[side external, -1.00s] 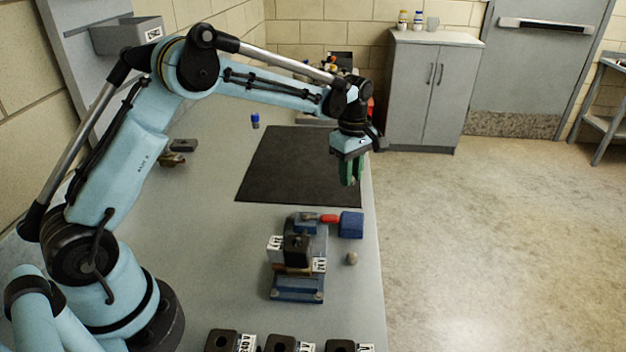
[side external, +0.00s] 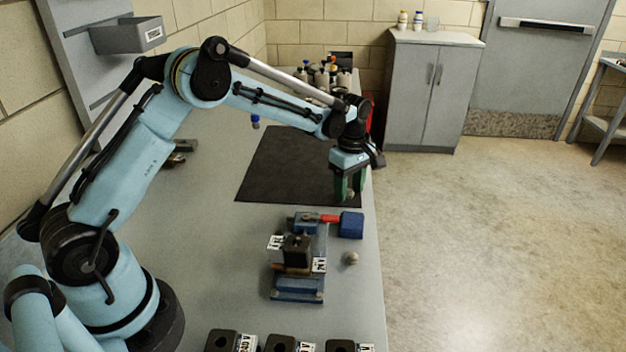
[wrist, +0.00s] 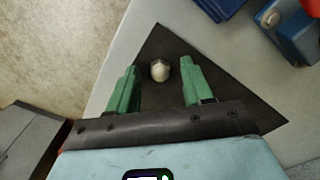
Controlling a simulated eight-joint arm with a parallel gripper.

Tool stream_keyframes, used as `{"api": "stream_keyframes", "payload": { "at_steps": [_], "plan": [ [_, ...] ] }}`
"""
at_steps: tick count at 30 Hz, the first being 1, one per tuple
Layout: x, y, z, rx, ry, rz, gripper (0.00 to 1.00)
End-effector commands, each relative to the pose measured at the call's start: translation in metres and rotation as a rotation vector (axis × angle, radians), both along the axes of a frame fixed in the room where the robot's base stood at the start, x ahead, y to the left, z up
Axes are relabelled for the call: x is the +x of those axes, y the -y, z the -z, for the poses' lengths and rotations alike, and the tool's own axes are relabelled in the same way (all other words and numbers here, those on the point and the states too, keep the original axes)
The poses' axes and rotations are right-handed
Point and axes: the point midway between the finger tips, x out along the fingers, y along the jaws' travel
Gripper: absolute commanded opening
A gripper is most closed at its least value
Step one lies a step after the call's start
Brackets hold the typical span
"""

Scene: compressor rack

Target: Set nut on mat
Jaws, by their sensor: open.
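The nut (wrist: 159,70) is a small pale metal piece. In the wrist view it shows over the black mat (wrist: 155,42), near one corner, and seems to rest on it. My gripper (wrist: 158,78) is open, with one green finger on each side of the nut and a gap to both. In the side view my gripper (side external: 350,192) is low over the mat's near right corner. The mat (side external: 290,165) lies flat on the bench, and a pale bit of the nut (side external: 350,194) shows between the fingers.
A blue vise-like fixture (side external: 297,283) holding a dark block stands nearer the camera. A small round grey piece (side external: 351,258) lies near the bench edge. Most of the mat is clear.

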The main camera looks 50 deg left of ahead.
Motion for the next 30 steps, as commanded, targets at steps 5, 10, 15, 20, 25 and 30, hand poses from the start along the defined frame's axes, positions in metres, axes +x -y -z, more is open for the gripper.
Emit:
{"api": "stream_keyframes", "payload": {
  "at_steps": [5,10,15,20,25,30],
  "plan": [
    [0.000,0.000,-0.001,0.000,0.000,0.000,0.50],
    [0.000,0.000,-0.017,0.000,0.000,0.000,0.50],
    [0.000,0.000,-0.051,0.000,0.000,0.000,0.50],
    [0.000,0.000,-0.084,0.000,0.000,0.000,0.50],
    [0.000,0.000,-0.109,0.000,0.000,0.000,0.50],
    [0.000,0.000,-0.121,0.000,0.001,0.002,0.50]
  ]
}}
